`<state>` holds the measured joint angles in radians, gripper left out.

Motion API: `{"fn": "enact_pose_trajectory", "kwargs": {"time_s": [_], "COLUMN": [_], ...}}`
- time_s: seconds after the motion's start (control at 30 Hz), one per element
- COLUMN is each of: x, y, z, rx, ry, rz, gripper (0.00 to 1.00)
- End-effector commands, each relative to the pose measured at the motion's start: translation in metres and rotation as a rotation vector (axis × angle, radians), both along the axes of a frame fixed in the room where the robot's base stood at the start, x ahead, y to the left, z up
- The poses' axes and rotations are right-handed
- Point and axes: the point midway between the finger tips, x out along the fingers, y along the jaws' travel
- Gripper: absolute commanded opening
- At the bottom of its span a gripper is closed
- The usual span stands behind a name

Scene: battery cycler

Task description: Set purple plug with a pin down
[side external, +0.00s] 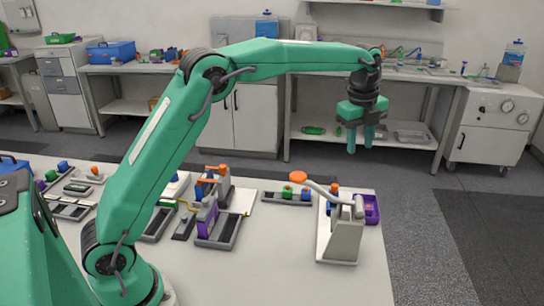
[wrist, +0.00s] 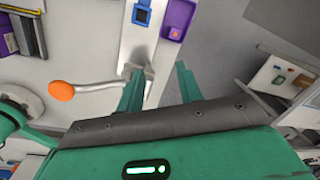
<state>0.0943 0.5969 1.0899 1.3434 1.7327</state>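My gripper (side external: 359,145) hangs in the air above and beyond the right end of the white table, pointing down. In the wrist view its two green fingers (wrist: 158,70) stand apart with nothing held between them. I cannot pick out a purple plug with a pin for sure. A purple block (side external: 207,214) stands in a grey holder mid-table. A purple tray (side external: 371,209) sits at the table's right edge; the wrist view shows this tray (wrist: 179,14) with a small orange piece (wrist: 176,33) inside.
A grey clamp stand (side external: 343,238) with an orange-knobbed lever (side external: 298,176) rises beside the purple tray; the knob also shows in the wrist view (wrist: 61,90). A dark rack with green pieces (side external: 287,192) lies behind it. The table's front right is clear.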

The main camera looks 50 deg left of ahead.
Motion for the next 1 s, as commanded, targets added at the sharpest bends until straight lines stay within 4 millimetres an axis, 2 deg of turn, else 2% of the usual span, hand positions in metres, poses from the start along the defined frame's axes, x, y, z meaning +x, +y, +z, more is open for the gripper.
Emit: {"fn": "enact_pose_trajectory", "kwargs": {"time_s": [0.03, 0.2, 0.5, 0.73, 1.0], "x": [-0.010, -0.043, -0.109, -0.163, -0.228], "y": [0.003, 0.012, 0.025, 0.034, 0.043], "z": [0.011, 0.036, 0.065, 0.075, 0.069], "rx": [-0.007, -0.037, -0.106, -0.174, -0.270], "ry": [-0.013, -0.052, -0.114, -0.159, -0.205], "rz": [0.052, 0.245, 0.580, 0.836, 1.131], "gripper": [0.36, 0.36, 0.36, 0.36, 0.36]}}
